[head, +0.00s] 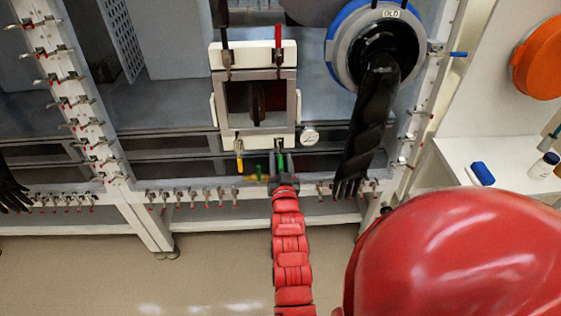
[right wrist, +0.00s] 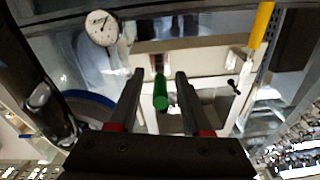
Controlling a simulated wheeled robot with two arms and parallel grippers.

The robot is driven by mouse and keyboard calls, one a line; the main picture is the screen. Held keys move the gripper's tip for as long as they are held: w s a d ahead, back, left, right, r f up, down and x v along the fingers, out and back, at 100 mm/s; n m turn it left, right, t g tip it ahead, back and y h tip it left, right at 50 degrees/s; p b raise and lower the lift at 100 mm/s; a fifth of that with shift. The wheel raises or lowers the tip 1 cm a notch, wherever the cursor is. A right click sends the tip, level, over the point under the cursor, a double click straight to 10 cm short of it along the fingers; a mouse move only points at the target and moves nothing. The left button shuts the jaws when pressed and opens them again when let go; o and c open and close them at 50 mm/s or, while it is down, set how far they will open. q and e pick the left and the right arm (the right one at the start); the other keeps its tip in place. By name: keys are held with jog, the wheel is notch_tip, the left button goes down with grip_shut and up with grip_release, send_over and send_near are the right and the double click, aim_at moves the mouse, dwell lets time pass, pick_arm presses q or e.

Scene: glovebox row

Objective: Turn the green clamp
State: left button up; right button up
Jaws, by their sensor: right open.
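The green clamp (head: 280,160) is at the lower right of the white square door frame (head: 232,132) on the glovebox front. Its green handle also shows in the right wrist view (right wrist: 160,92), pointing toward the camera. My right gripper (head: 279,168) is at the clamp, with its arm rising from below. In the right wrist view its two fingers (right wrist: 160,76) are apart, one on each side of the green handle, with a gap showing on both sides. My left gripper is in neither view.
A yellow-handled clamp (head: 239,160) is at the door's lower left. A round gauge (head: 309,136) sits just right of the door. A black glove (head: 362,135) hangs from the blue-ringed port to the right of my gripper. Small clamps line the frame's lower rail (head: 190,184).

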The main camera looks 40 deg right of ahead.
grip_shut()
dwell(1.4)
